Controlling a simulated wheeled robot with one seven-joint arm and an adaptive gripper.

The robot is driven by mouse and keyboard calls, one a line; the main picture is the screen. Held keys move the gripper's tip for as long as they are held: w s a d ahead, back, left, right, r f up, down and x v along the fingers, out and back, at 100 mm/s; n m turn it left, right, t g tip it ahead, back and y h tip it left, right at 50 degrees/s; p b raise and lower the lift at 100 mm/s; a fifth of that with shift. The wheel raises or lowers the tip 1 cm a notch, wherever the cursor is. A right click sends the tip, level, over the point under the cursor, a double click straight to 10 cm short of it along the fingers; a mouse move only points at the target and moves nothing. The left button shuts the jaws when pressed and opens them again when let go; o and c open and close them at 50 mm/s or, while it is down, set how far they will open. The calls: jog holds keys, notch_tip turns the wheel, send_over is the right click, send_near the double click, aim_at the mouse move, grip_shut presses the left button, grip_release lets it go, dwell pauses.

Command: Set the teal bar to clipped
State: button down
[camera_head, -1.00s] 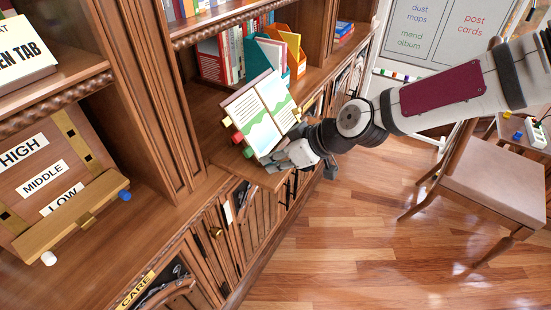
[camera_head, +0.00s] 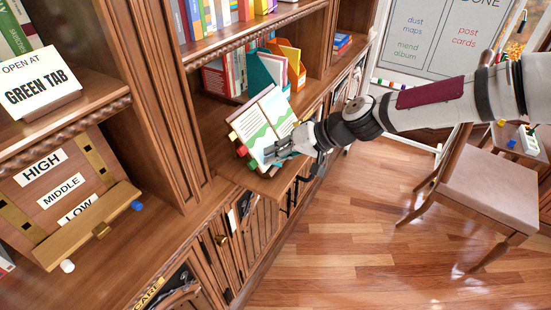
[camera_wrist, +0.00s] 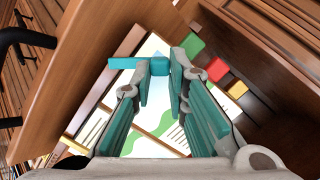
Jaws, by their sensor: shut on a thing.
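The teal bar (camera_wrist: 124,63) shows in the wrist view at the far end of my fingers, across the edge of the open book. Its block-like end (camera_wrist: 160,67) lies between my fingertips. My gripper (camera_wrist: 164,72) has teal inner pads and is closed on that end. In the head view my gripper (camera_head: 272,152) is at the lower right part of the open book (camera_head: 247,125), in front of its page. There the bar is hidden or too small to make out. I cannot tell whether the bar is clipped.
Red (camera_wrist: 217,69), green (camera_wrist: 195,46) and yellow (camera_wrist: 237,88) tabs stick out from the book's side. File holders (camera_head: 264,66) stand behind it on the shelf. A board with HIGH, MIDDLE and LOW labels (camera_head: 62,190) is at left. A chair (camera_head: 488,185) stands at right; the floor between is clear.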

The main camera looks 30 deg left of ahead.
jog(key=m, duration=0.1)
jog(key=w+m, duration=0.1)
jog(key=m, duration=0.1)
jog(key=shift+w+a+r+y+p, duration=0.1)
jog(key=shift+w+r+y+p, duration=0.15)
jog(key=shift+w+y+p, duration=0.05)
jog(key=shift+w+m+y+p, duration=0.2)
jog(key=shift+w+m, duration=0.25)
jog(key=shift+m, duration=0.65)
jog(key=shift+w+m+y+p, duration=0.2)
jog(key=shift+w+m, duration=0.2)
jog(key=shift+m, duration=0.7)
jog(key=c, duration=1.6)
grip_release()
jog(key=shift+o, duration=0.2)
jog(key=shift+g, duration=0.3)
jog(key=v, duration=1.2)
